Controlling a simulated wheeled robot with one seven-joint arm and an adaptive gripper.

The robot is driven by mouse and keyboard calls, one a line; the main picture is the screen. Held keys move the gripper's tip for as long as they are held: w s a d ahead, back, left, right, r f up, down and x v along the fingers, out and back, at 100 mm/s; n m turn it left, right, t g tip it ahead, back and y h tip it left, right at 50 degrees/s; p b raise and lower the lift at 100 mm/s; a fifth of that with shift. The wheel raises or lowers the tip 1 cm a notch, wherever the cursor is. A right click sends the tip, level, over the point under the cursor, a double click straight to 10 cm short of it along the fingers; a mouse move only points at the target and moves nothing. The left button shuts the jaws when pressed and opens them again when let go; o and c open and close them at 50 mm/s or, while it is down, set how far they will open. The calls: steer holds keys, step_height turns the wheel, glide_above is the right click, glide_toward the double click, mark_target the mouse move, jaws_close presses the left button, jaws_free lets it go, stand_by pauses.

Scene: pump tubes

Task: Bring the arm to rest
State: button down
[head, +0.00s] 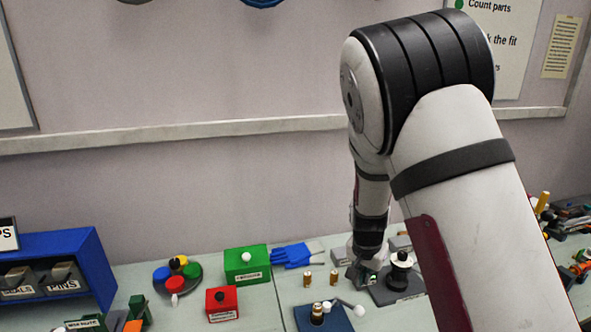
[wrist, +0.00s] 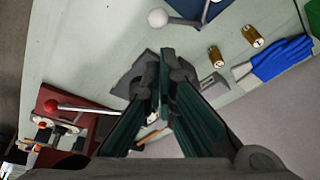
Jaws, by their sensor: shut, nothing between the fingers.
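My arm reaches in from the right of the head view and bends down at its black-banded elbow. I cannot tell whether the fingers touch the fixture.
A blue fixture (head: 338,322) with a white ball lever stands at the front. Blue gloves (head: 292,256), a green box (head: 246,265) and a red box (head: 222,304) lie to the left. A blue bin rack (head: 85,262) is at far left. Parts clutter the right end.

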steer(key=s+a+r+n+y+b, duration=0.2)
steer(key=s+r, duration=0.2)
steer(key=r, duration=0.7)
steer(key=s+r+n+t+b, duration=0.1)
steer(key=s+r+n, duration=0.2)
steer(key=s, duration=0.6)
steer(key=s+r+n+t+b, duration=0.1)
steer(key=s+r+n+b, duration=0.1)
steer(key=s+r, duration=0.5)
steer(key=s, duration=0.3)
steer(key=shift+d+r+n+t, duration=0.35)
steer(key=shift+n+t, duration=0.05)
